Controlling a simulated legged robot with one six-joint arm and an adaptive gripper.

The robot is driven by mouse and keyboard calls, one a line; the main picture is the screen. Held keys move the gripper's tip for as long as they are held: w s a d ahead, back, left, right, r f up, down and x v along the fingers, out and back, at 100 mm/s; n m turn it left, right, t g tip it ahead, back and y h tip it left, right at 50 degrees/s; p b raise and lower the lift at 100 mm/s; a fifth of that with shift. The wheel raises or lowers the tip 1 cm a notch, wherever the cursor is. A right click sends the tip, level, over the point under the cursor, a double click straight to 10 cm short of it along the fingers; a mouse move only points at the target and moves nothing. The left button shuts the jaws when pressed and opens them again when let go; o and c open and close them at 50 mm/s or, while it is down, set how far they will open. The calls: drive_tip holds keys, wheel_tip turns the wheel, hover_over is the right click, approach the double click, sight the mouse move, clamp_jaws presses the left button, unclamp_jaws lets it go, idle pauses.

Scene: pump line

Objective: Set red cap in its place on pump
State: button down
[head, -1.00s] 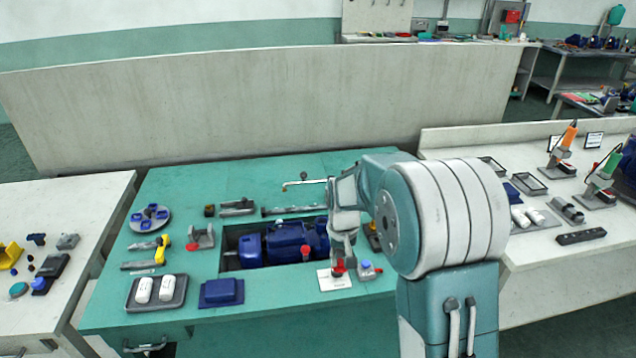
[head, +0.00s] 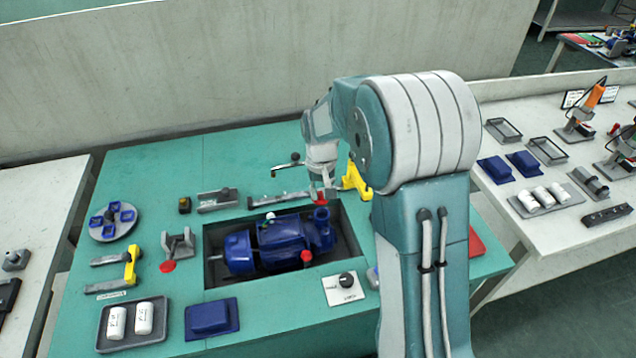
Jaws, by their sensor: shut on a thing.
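The blue pump (head: 285,240) lies in a dark recess in the green bench. A red cap (head: 319,201) is between the fingers of my gripper (head: 321,193), which points down and is shut on it. The cap is over the upright round port (head: 321,217) at the pump's right end. I cannot tell whether the cap touches the port. Another small red part (head: 305,257) sits at the pump's front side. The fingertips are small and partly hidden in this view.
A white card with a black knob (head: 346,281) lies in front of the pump. A blue block (head: 211,318), a tray (head: 133,324) with white cylinders and a grey bracket (head: 178,245) stand left. A yellow part (head: 355,180) is close behind my gripper.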

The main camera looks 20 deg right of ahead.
sight(321, 213)
wheel_tip(321, 213, down, 2)
drive_tip(key=shift+s+d+f, duration=0.1)
drive_tip(key=shift+d, duration=0.05)
drive_tip(key=shift+f, duration=1.2)
drive_tip(key=shift+f, duration=0.1)
idle(0.9)
drive_tip(key=shift+c, duration=2.4)
unclamp_jaws()
drive_tip(key=shift+r, duration=3.05)
